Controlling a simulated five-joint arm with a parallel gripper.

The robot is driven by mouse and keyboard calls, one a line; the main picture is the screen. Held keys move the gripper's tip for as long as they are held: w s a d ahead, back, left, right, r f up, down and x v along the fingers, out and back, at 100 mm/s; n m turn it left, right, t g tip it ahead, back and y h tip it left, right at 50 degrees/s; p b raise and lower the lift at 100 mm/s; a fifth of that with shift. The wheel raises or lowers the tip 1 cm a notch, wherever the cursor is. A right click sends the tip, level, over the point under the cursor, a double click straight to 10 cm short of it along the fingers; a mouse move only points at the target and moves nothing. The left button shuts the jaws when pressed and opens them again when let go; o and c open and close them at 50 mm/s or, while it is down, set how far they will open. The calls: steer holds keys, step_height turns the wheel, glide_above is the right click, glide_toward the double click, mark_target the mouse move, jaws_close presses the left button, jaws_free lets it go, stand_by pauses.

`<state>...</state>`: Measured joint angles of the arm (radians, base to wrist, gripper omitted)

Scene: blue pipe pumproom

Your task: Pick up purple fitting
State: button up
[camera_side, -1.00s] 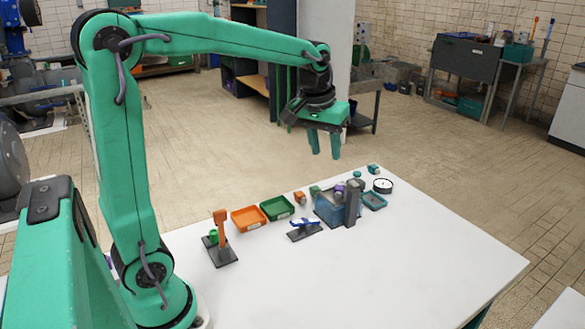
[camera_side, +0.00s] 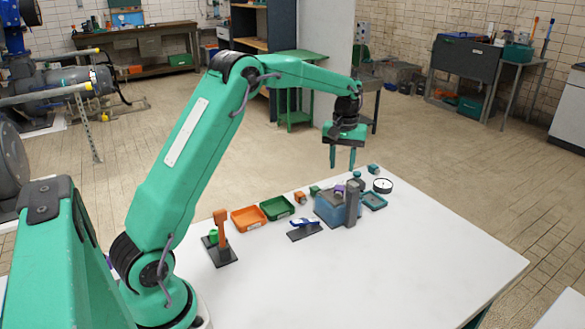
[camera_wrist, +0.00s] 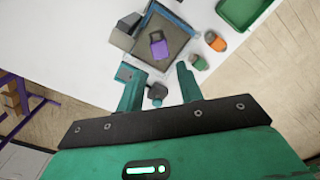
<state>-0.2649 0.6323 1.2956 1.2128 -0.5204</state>
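The purple fitting (camera_wrist: 159,50) shows in the wrist view inside a square blue-grey bin (camera_wrist: 188,38), with a dark part at one end. In the side view only a small purple bit of the fitting (camera_side: 339,188) shows at the bin's top; the bin (camera_side: 327,208) hides the rest. My gripper (camera_side: 342,162) points down above the bin area, with its two green fingers apart and nothing between them. In the wrist view the gripper (camera_wrist: 157,74) is open, its fingertips short of the bin and the fitting.
A grey post (camera_side: 352,206) stands against the bin. Orange (camera_side: 248,218) and green (camera_side: 277,208) trays lie to its left, and a round white gauge (camera_side: 383,186) to its right. Several small fittings lie around the bin. The table's front (camera_side: 370,265) is clear.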

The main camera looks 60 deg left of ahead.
mark_target(340, 186)
steer(key=shift+f, duration=3.95)
jaws_close()
steer(key=shift+r, duration=0.2)
step_height(340, 186, up, 10)
steer(key=shift+f, duration=0.15)
